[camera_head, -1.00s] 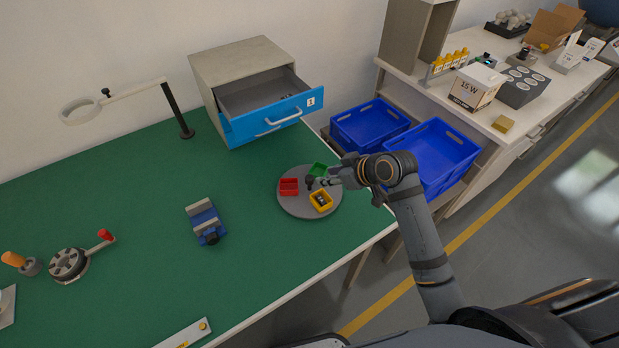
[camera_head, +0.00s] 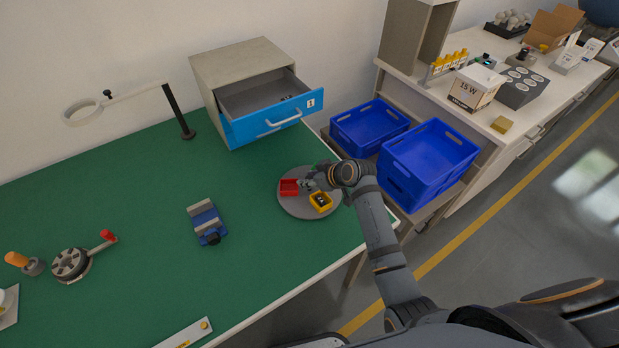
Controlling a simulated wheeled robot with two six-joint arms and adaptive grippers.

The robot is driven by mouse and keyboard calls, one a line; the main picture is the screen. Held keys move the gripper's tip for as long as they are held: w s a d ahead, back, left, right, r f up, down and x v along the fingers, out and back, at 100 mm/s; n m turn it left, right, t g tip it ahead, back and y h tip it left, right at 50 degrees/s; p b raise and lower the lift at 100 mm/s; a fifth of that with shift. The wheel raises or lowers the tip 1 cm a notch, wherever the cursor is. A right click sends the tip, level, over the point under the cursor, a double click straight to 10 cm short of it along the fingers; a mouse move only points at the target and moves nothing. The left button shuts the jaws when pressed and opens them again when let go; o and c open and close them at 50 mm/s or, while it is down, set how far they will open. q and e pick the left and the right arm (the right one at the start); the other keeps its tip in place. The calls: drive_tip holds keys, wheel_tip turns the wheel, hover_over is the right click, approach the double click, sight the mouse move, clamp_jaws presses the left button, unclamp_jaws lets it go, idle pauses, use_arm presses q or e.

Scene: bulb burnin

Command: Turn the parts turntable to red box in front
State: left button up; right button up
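The parts turntable (camera_head: 296,208) is a round grey disc on the right end of the green bench. A red box (camera_head: 289,187) sits on its left side and a yellow box (camera_head: 321,201) with small dark parts at its front right. A green box (camera_head: 321,166) at the back is mostly hidden by my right arm. My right gripper (camera_head: 308,184) is over the middle of the turntable, between the boxes. Its fingers are too small and covered to tell open from shut. My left gripper is out of view.
A cabinet with an open blue drawer (camera_head: 270,122) stands behind the turntable. A blue vise (camera_head: 207,224) is to the left on the bench. Blue crates (camera_head: 425,160) stand right of the bench. The green surface (camera_head: 255,195) between vise and turntable is clear.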

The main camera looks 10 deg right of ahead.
drive_tip(key=shift+c, duration=0.3)
clamp_jaws()
